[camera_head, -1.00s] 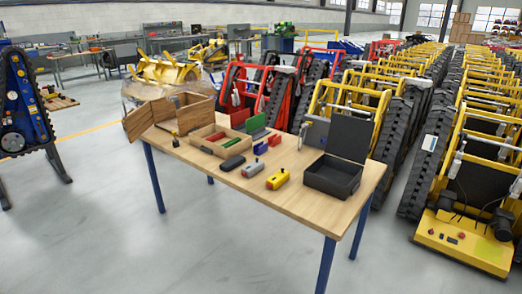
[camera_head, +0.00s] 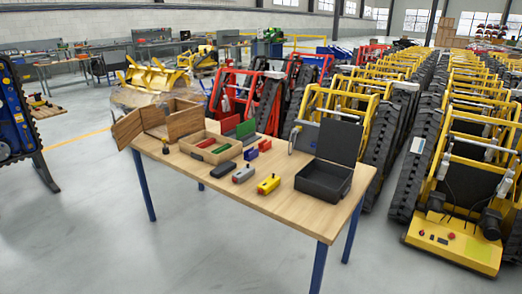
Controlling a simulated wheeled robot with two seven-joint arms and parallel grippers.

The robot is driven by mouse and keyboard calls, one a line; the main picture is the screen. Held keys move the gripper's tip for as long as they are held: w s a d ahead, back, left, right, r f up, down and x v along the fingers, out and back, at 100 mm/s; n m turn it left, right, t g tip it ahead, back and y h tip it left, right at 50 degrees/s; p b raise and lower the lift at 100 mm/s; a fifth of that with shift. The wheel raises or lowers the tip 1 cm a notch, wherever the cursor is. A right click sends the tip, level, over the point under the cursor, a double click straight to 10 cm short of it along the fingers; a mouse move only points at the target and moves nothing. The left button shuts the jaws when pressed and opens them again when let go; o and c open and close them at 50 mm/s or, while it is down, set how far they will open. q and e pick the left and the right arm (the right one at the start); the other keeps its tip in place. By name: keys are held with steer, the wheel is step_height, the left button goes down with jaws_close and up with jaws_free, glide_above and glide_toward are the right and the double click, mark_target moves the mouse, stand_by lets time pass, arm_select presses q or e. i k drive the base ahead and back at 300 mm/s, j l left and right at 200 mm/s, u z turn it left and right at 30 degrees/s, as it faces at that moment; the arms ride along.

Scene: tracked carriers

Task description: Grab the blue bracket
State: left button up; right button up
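A small blue bracket (camera_head: 251,154) stands on the wooden table (camera_head: 292,207), near the middle of its top. A red piece (camera_head: 265,144) stands just behind it to the right. A grey block (camera_head: 243,173) and a yellow block (camera_head: 268,184) lie in front of it, and a dark block (camera_head: 223,169) lies to its left. Neither of my grippers shows in the head view.
A wooden tray (camera_head: 191,147) with red and green pieces and an open wooden box (camera_head: 160,119) stand on the table's left. An open black case (camera_head: 322,178) stands on the right. Yellow tracked carriers (camera_head: 455,244) fill the right side. Floor in front is clear.

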mark_target(250, 154)
steer(key=i+j+u, duration=0.15)
steer(key=i+j, duration=0.15)
steer(key=i, duration=0.65)
steer(key=i+j+u, duration=0.15)
steer(key=i, duration=0.8)
steer(key=i+j+u, duration=0.1)
steer(key=i, duration=0.85)
steer(key=j, duration=0.05)
